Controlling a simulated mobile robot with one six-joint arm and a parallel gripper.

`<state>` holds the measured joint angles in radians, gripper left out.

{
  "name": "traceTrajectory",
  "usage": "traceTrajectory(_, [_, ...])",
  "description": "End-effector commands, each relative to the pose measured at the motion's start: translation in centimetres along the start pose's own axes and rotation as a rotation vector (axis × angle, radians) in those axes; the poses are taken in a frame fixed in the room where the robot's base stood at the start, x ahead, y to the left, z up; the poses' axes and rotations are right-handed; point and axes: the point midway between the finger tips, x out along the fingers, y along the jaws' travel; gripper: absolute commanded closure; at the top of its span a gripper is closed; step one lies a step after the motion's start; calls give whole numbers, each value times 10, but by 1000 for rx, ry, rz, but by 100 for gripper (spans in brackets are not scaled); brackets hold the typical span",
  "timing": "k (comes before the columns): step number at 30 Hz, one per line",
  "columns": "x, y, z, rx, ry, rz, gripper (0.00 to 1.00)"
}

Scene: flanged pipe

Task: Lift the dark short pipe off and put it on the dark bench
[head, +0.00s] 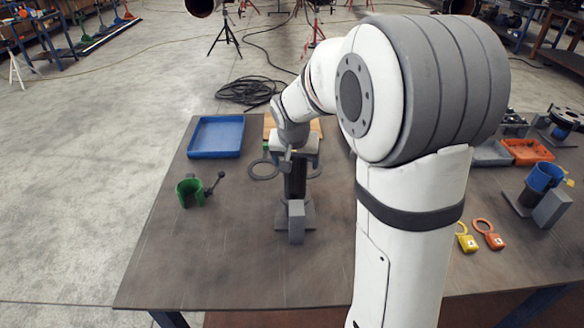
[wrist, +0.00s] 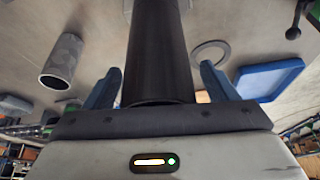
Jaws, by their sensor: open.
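The dark short pipe (head: 295,184) stands upright over a grey base plate on the dark bench (head: 230,255). My gripper (head: 294,160) is at its top, pointing down. In the wrist view the pipe (wrist: 155,50) runs between the two blue fingers of my gripper (wrist: 160,72), with a gap showing on both sides. The gripper is open. The lower end of the pipe is partly hidden behind a grey block (head: 297,222) in the head view, so I cannot tell how it is seated.
A flat ring (head: 263,171) lies left of the pipe; it also shows in the wrist view (wrist: 210,46). A blue tray (head: 216,137) and a green clamp (head: 189,192) are further left. Orange and yellow tags (head: 467,242) lie right. The bench's front left is clear.

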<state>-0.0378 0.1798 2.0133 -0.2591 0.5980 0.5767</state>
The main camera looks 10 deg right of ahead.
Motion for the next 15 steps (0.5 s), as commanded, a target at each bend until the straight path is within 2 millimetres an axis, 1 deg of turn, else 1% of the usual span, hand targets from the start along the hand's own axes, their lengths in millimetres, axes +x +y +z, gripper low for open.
traceTrajectory(5, [0, 0, 0, 1, 0, 0, 21])
traceTrajectory(6, [0, 0, 0, 1, 0, 0, 22])
traceTrajectory(15, [0, 1, 0, 1, 0, 1, 47])
